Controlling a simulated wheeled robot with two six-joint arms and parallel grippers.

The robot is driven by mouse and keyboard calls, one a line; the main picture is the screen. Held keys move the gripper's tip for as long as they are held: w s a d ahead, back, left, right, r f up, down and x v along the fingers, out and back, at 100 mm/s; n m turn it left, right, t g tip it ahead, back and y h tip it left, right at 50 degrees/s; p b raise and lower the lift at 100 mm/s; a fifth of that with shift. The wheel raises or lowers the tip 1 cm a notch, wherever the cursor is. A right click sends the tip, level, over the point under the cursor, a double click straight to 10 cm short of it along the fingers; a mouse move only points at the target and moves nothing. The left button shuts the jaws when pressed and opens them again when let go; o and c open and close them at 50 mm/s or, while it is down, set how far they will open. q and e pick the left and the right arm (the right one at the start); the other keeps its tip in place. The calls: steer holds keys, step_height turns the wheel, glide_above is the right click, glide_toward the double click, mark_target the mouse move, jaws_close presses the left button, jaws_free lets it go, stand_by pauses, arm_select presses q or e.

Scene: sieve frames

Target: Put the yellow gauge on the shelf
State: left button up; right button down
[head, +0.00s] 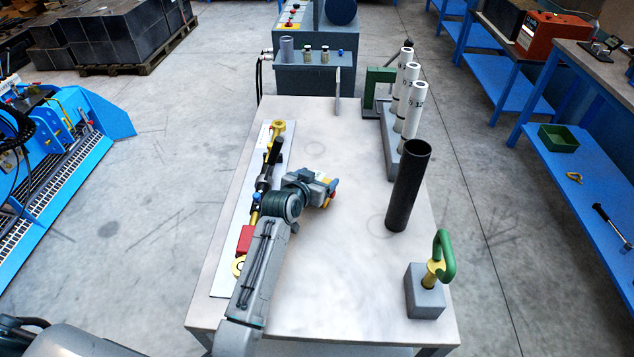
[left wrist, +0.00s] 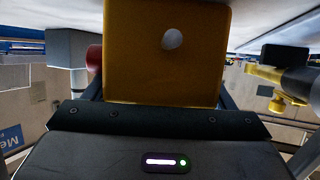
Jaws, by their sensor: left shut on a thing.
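My left gripper (head: 326,189) is over the middle of the grey table (head: 325,260), right of the white board. It is shut on a yellow block, the yellow gauge (left wrist: 165,60), which fills the upper middle of the left wrist view and has a pale round spot on its face. In the head view only a small yellow edge of it shows at the jaws, the rest hidden by the gripper. A blue lower shelf (head: 592,203) runs under the bench on the right, apart from the table. My right gripper is not in view.
A black upright tube (head: 408,185) stands on the table right of my gripper. White numbered cylinders (head: 410,120) stand behind it. A grey block (head: 425,292) with a green handle (head: 446,258) is at front right. The white board (head: 228,270) bears several tools. The table's front middle is clear.

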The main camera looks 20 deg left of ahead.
arm_select(q)
steer(key=shift+r, duration=0.1)
steer(key=o, duration=0.7)
steer(key=shift+s, duration=0.1)
steer(key=o, duration=0.5)
